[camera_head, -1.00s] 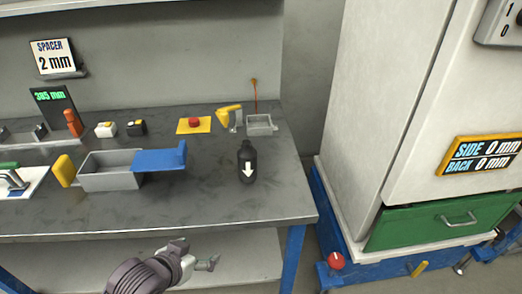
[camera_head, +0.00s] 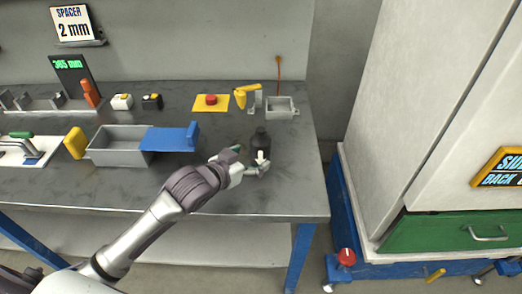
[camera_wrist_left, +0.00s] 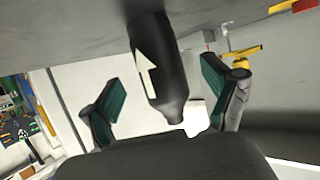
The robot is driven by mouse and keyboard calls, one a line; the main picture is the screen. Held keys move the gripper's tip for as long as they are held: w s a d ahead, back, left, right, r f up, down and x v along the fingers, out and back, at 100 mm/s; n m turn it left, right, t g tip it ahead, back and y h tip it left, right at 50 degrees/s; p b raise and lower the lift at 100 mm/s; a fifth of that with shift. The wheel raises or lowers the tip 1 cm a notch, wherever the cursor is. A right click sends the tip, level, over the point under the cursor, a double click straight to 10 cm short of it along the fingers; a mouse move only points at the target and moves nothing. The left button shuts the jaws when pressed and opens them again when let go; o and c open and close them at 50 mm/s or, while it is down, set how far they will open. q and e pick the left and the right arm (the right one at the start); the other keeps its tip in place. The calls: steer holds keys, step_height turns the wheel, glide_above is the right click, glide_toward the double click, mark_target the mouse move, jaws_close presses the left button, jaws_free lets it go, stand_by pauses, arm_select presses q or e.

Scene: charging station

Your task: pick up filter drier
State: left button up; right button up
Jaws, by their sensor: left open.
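The filter drier is a black bottle-shaped canister with a white arrow (camera_head: 261,142), standing upright on the grey workbench near its right end. It also shows in the left wrist view (camera_wrist_left: 172,85), between the two fingers. My left gripper (camera_head: 252,162) is open, at the near side of the filter drier, and its fingers partly cover the lower part in the head view. In the left wrist view the green-padded fingers (camera_wrist_left: 158,100) stand apart on either side, with a gap to the canister. My right gripper is not in view.
A grey box with a blue lid (camera_head: 170,139) stands left of the filter drier. A red button on a yellow plate (camera_head: 211,102), a yellow clamp (camera_head: 245,94) and a small grey tray (camera_head: 281,108) lie behind. The bench front right is clear.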

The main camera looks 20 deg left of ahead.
mark_target(261, 151)
arm_select(q)
steer(key=x, duration=0.5)
steer(key=shift+w+d+r, duration=0.1)
steer(key=shift+w+d, duration=0.05)
steer(key=c, duration=1.4)
steer(key=shift+r, duration=0.1)
steer(key=shift+c, duration=0.2)
